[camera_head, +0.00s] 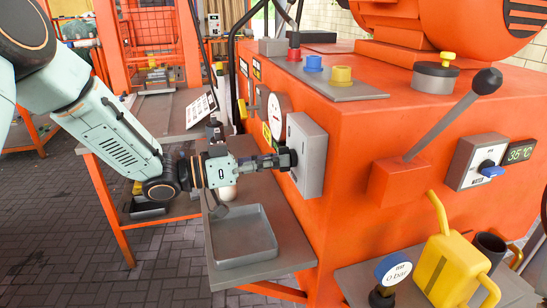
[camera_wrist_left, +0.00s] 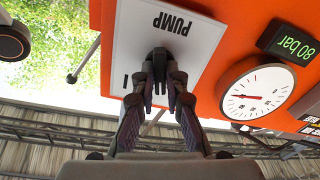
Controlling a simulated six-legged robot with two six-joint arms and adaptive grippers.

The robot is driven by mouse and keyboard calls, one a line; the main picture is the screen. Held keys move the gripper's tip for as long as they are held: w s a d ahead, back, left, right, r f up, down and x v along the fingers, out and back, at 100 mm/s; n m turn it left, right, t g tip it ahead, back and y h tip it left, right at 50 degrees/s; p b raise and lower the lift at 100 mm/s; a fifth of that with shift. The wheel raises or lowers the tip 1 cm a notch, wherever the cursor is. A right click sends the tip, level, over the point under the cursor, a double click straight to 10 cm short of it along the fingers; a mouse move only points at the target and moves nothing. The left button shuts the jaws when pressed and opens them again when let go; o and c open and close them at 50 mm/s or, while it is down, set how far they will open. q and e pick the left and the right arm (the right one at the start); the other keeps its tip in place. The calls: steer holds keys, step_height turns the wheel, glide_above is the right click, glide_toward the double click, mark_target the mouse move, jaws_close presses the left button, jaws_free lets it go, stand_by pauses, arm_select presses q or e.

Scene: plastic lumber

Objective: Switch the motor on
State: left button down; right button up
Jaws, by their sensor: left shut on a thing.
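A grey switch box (camera_head: 308,155) is mounted on the left face of the orange machine. In the left wrist view its pale front plate (camera_wrist_left: 200,45) reads PUMP upside down, with an "I" mark beside the fingers. A dark rotary knob (camera_head: 287,158) sticks out of the box; it also shows in the wrist view (camera_wrist_left: 159,55). My left gripper (camera_head: 278,161) is shut on this knob, fingers on both sides of it. The fingers partly hide the knob, so its exact setting is hard to tell. My right gripper is not in view.
A round gauge (camera_wrist_left: 255,92) and an "80 bar" display (camera_wrist_left: 287,44) sit beside the box. A grey tray (camera_head: 242,238) lies on the shelf below my gripper.

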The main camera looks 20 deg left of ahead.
arm_select(q)
steer(key=m, duration=1)
steer(key=shift+m, duration=0.3)
stand_by(0.4)
steer(key=c, duration=1.4)
jaws_free()
steer(key=shift+d, duration=0.1)
steer(key=shift+s+a, duration=0.1)
steer(key=shift+a, duration=0.1)
steer(key=shift+v, duration=5.85)
